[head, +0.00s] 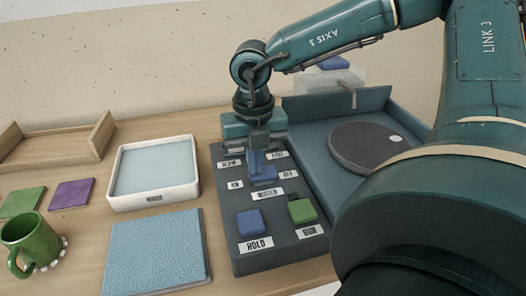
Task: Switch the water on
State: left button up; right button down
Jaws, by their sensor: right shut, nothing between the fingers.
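The dark control panel (222,200) lies on the table in the middle of the head view. Its blue water switch (267,177) sits above the WATER label (268,194), with an ON label (235,184) to its left and an OFF label (290,174) to its right. My right gripper (256,170) is shut and empty, pointing down with its tips at the switch's left part. Whether they touch it I cannot tell. The gripper hides part of the switch and the panel's upper middle, so which way the switch is tipped is unclear. My left gripper is not in view.
Nearer on the panel are a blue button (249,222) by the HOLD label and a green button (301,210). A grey basin with a round disc (365,148) stands right. Left are a white tray (150,197), a blue mat (155,250) and a green mug (32,240).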

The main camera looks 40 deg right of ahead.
jog(key=shift+f, duration=0.15)
jog(key=shift+r+p, duration=1.4)
jog(key=shift+r, duration=2.15)
